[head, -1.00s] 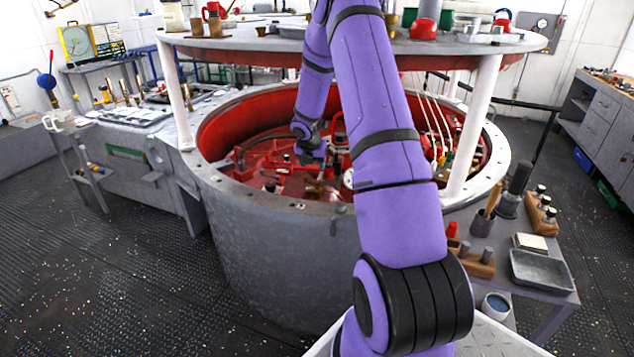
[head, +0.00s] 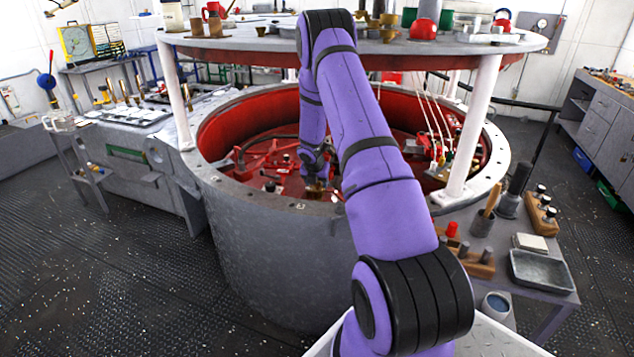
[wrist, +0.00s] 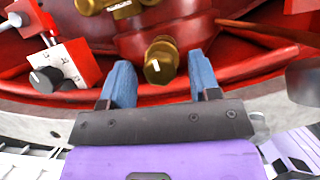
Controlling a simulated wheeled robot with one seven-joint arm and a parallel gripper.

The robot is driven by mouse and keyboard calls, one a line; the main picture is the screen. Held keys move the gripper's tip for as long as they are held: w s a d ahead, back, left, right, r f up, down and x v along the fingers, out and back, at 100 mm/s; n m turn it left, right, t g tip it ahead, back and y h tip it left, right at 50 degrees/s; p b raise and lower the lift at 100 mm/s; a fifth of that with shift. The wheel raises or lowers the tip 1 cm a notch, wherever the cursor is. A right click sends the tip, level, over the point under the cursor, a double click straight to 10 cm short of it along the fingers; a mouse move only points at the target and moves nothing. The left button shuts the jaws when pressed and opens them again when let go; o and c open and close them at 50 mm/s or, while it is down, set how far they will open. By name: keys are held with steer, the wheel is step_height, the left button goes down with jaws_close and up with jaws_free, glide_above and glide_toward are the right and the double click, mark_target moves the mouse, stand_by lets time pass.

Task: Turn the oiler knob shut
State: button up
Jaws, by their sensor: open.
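A round brass knob (wrist: 161,62) with a short white mark on its face shows in the wrist view, on a red part inside the drum. I take it for the oiler knob, though no label is readable. My gripper (wrist: 161,72) is open, its two blue fingers to the left and right of the knob, with a gap visible on each side. How deep the fingers reach past the knob is unclear. In the head view my gripper (head: 316,180) is low inside the drum near its front rim; the knob cannot be made out there.
More brass fittings (wrist: 112,6) lie beyond. The grey drum rim (head: 270,200) passes close in front of my gripper. The round upper table (head: 240,42) on white posts stands above the drum.

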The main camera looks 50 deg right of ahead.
steer(key=c, duration=0.9)
steer(key=shift+m, duration=0.4)
steer(key=m, duration=0.1)
steer(key=m+g, duration=0.1)
steer(key=m, duration=0.1)
steer(key=shift+w+m+g+h, duration=0.15)
steer(key=shift+m+g+h, duration=0.15)
steer(key=m+g, duration=0.1)
steer(key=m, duration=0.1)
steer(key=m+g, duration=0.1)
steer(key=m, duration=0.2)
steer(key=shift+w, duration=0.1)
steer(key=m+g+y, duration=0.1)
steer(key=m, duration=0.4)
steer(key=shift+w, duration=0.1)
steer(key=m, duration=0.2)
steer(key=m+g+y, duration=0.1)
steer(key=m, duration=0.1)
steer(key=shift+d+m+y, duration=0.1)
steer(key=shift+m+y, duration=0.2)
steer(key=shift+g, duration=0.3)
